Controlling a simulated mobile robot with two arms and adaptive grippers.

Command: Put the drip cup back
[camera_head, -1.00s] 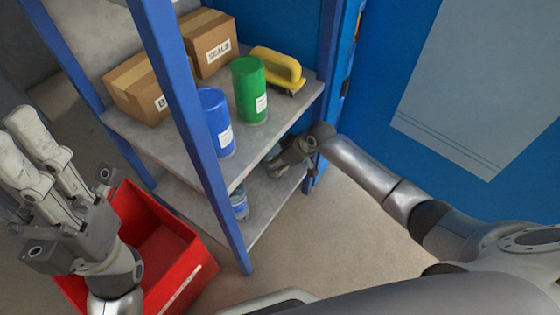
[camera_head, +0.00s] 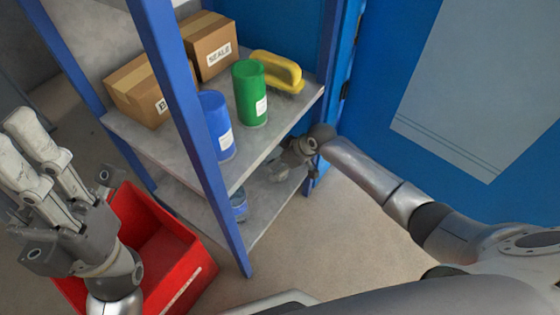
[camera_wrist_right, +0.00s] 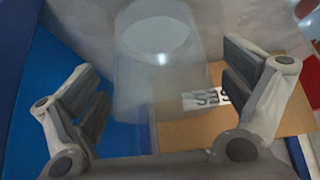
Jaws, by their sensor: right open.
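In the right wrist view a clear, see-through cup (camera_wrist_right: 158,65) stands between my right gripper's two spread fingers (camera_wrist_right: 165,95). The fingers show a gap on either side of it. In the head view my right gripper (camera_head: 287,165) reaches over the lower shelf (camera_head: 262,212) from its right end, and the cup is hard to make out there. My left gripper (camera_head: 42,165) is at the left, above the red bin and away from the shelves. Its fingertips lie close in the picture, and I cannot tell how far they are parted.
The upper shelf (camera_head: 190,168) holds a blue can (camera_head: 216,125), a green can (camera_head: 250,92), a yellow-handled tool (camera_head: 277,70) and two cartons (camera_head: 208,45). A bluish item (camera_head: 239,205) sits low behind the blue front post (camera_head: 205,150). A red bin (camera_head: 190,265) stands on the floor.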

